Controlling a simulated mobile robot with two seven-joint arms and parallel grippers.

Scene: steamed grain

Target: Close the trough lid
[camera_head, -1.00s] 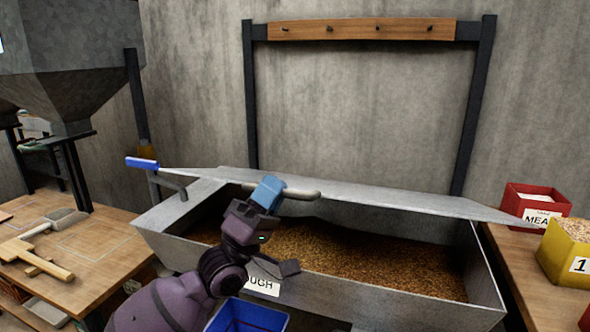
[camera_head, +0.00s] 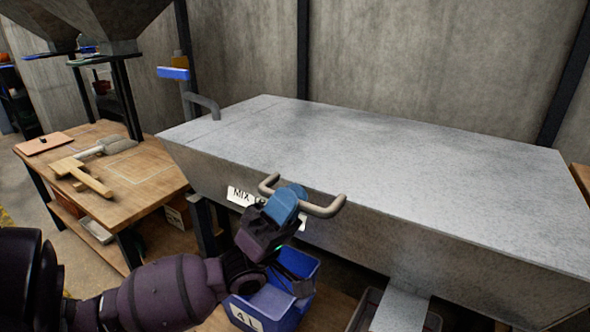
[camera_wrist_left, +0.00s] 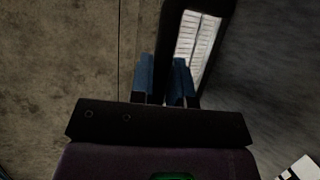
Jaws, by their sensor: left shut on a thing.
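The grey metal trough lid (camera_head: 360,160) lies flat over the trough (camera_head: 400,235), its front edge seemingly down on the trough's front wall. The grain inside is hidden. The lid's bar handle (camera_head: 325,211) sticks out at the front edge. My left gripper (camera_head: 287,202) is shut on this handle, its blue fingers around the bar. My right gripper is not in view.
A wooden table (camera_head: 125,195) with a mallet (camera_head: 82,175) and a scoop (camera_head: 105,147) stands at the left. A blue bin (camera_head: 275,300) sits below the trough front. A bent pipe handle (camera_head: 205,103) rises at the trough's left end.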

